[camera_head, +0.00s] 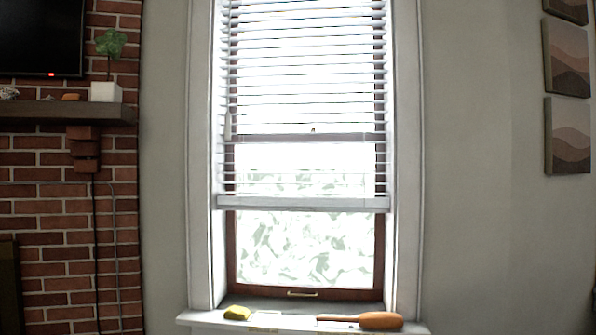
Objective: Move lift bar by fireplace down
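The window blind has a white bottom bar (303,203), which seems to be the lift bar. It hangs level across the window, below the middle of the frame, with white slats (305,80) above it. The lower window pane (305,247) shows uncovered beneath the bar. A small white wand or cord end (228,124) hangs at the blind's left side. The brown lower sash has a small metal handle (302,292) near the sill. My gripper is not in view.
The white sill (215,318) holds a yellow object (237,312) and an orange-brown brush-like object (380,320). A brick fireplace wall (40,215) with a dark mantel (60,113) and potted plant (107,90) stands left. Pictures (567,58) hang right.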

